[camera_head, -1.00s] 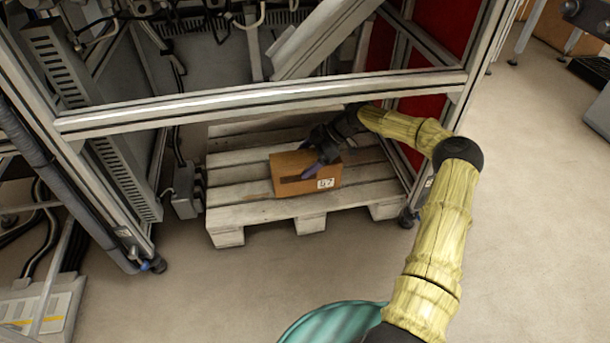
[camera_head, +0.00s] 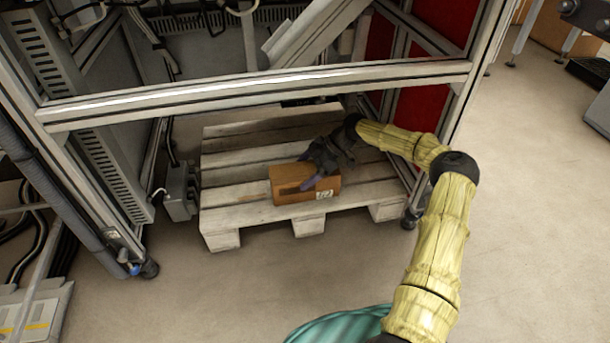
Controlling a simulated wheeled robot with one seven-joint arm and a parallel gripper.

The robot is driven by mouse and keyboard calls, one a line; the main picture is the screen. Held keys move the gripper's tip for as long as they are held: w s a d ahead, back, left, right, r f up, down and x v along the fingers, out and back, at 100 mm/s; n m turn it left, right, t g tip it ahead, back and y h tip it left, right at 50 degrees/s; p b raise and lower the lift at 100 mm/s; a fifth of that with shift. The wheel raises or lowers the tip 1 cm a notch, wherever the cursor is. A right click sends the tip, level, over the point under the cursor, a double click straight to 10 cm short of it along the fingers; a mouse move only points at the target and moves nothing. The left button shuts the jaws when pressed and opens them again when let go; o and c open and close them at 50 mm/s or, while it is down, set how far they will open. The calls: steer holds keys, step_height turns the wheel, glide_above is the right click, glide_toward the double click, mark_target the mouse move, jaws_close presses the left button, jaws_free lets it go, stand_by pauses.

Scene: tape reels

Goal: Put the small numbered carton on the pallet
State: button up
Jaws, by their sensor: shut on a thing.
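The small brown carton (camera_head: 290,191) with a white number label sits at the front middle of the wooden pallet (camera_head: 232,216). The label reads 47 in the earlier view and is harder to read now. My gripper (camera_head: 314,176) reaches in from the right, under the frame's crossbar, and is shut on the carton.
A metal machine frame stands over the pallet, its crossbar (camera_head: 260,95) passing above my arm. A grey box (camera_head: 181,192) with cables stands left of the pallet. A red panel (camera_head: 420,110) is at the back right. Open floor (camera_head: 530,220) lies to the right.

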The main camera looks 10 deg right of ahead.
steer(key=shift+r, duration=0.1)
steer(key=o, duration=1.9)
steer(key=shift+d, duration=0.1)
steer(key=shift+d+r+p, duration=0.2)
steer(key=shift+r+p, duration=0.2)
steer(key=shift+p, duration=0.05)
steer(key=p+v, duration=0.6)
steer(key=v, duration=0.4)
steer(key=shift+d+r, duration=0.15)
steer(key=shift+r, duration=0.05)
steer(key=shift+d+r+p, duration=0.1)
steer(key=shift+d+p, duration=0.15)
steer(key=shift+p, duration=0.05)
